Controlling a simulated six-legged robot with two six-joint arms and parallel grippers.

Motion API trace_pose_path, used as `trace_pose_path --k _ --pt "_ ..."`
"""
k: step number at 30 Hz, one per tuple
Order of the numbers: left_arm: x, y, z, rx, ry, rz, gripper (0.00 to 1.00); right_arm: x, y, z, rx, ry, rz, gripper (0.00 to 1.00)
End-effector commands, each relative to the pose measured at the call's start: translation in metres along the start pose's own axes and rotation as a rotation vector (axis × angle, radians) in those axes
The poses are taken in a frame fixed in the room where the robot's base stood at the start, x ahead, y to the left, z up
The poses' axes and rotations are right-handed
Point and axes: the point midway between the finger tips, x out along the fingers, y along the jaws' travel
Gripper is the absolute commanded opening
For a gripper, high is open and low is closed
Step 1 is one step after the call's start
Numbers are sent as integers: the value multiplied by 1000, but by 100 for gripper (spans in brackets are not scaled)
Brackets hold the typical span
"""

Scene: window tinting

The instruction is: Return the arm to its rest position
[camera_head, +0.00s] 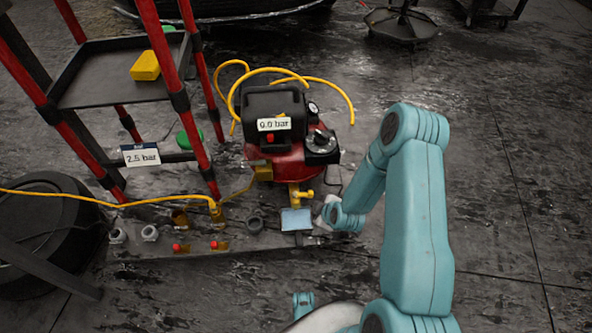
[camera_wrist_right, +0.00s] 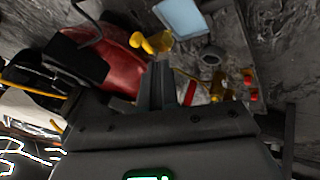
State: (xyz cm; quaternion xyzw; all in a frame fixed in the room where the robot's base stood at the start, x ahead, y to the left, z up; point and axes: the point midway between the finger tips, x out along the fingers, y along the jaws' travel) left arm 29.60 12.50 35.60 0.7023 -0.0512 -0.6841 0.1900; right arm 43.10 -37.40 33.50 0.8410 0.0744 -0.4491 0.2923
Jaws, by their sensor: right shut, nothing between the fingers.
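My right arm (camera_head: 415,225) is teal and comes in from the lower right of the head view, bent at a raised elbow. Its wrist (camera_head: 345,217) hangs low beside the light-blue pad, right of the yellow valve (camera_head: 301,196). In the right wrist view my right gripper (camera_wrist_right: 157,84) has its dark fingers together with nothing between them. The light-blue pad (camera_head: 296,219) also shows at the top of the wrist view (camera_wrist_right: 181,17). My left gripper is not in view.
A red compressor (camera_head: 285,170) marked 0.0 bar stands left of the arm, with yellow hoses (camera_head: 310,79). A red-posted cart (camera_head: 110,75) and a tyre (camera_head: 45,235) are at the left. Small fittings (camera_head: 181,248) lie on a dark mat. Floor at the right is clear.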

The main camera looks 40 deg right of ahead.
Motion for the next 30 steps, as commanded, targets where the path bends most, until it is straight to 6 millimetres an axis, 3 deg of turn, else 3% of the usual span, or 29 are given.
trace_pose_path --k 6,8,10,13,16,18,21,27,30 --pt "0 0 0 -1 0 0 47 0 -1 -4 -6 5 -2 0" --pt "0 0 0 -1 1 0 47 1 -5 -16 -25 24 -8 0" --pt "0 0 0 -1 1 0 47 0 -17 -44 -71 67 -28 0" --pt "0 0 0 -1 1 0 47 -15 -67 -88 -151 126 -129 0" --pt "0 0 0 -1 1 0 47 -44 -136 -108 -73 107 -314 0" --pt "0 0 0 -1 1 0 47 -68 -178 -104 58 29 -439 0" --pt "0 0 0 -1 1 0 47 -95 -213 -88 259 -115 -547 0" --pt "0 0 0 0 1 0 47 -127 -243 -56 640 -393 -608 0" --pt "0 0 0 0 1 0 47 -131 -247 -51 815 -488 -588 0"
